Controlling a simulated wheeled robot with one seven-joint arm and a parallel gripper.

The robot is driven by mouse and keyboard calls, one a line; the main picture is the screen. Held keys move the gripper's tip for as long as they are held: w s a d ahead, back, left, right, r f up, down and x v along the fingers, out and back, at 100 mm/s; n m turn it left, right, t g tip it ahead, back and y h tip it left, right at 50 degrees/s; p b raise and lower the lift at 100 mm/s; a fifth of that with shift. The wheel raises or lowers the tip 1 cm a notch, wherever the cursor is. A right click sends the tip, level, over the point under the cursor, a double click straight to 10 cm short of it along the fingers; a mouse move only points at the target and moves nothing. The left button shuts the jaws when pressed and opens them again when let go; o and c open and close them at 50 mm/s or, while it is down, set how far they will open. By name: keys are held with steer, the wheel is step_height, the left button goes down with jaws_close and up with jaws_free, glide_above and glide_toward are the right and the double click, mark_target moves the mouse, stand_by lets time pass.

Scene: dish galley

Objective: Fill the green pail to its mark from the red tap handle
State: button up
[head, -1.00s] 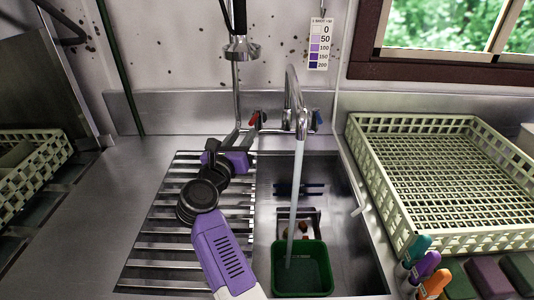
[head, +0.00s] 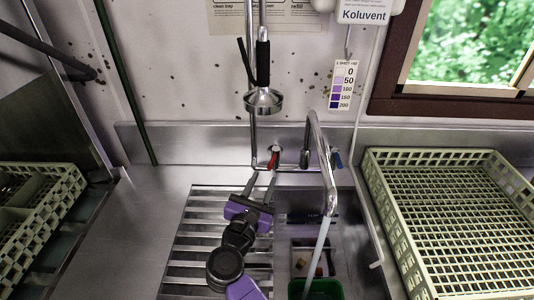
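The green pail (head: 338,291) stands in the sink under the spout, cut off by the bottom edge of the view. Its mark and water level cannot be seen. A pale stream of water (head: 317,255) runs from the curved chrome spout (head: 329,185) down into it. The red tap handle (head: 272,160) is on the back wall, left of the spout. My gripper (head: 262,182) reaches over the ribbed drainboard with its two grey fingers apart, just below the red handle. I see nothing between the fingers; whether they touch the handle I cannot tell.
A blue tap handle (head: 338,159) is right of the spout. A spray head (head: 264,98) hangs above the red handle. A cream rack (head: 395,220) stands right of the sink, another (head: 40,225) far left. The steel counter (head: 120,240) left of the drainboard is clear.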

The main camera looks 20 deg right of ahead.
mark_target(271, 162)
steer(key=shift+m, duration=0.3)
steer(key=p+x, duration=0.1)
steer(key=x, duration=0.7)
steer(key=shift+s, duration=0.1)
jaws_close()
stand_by(1.1)
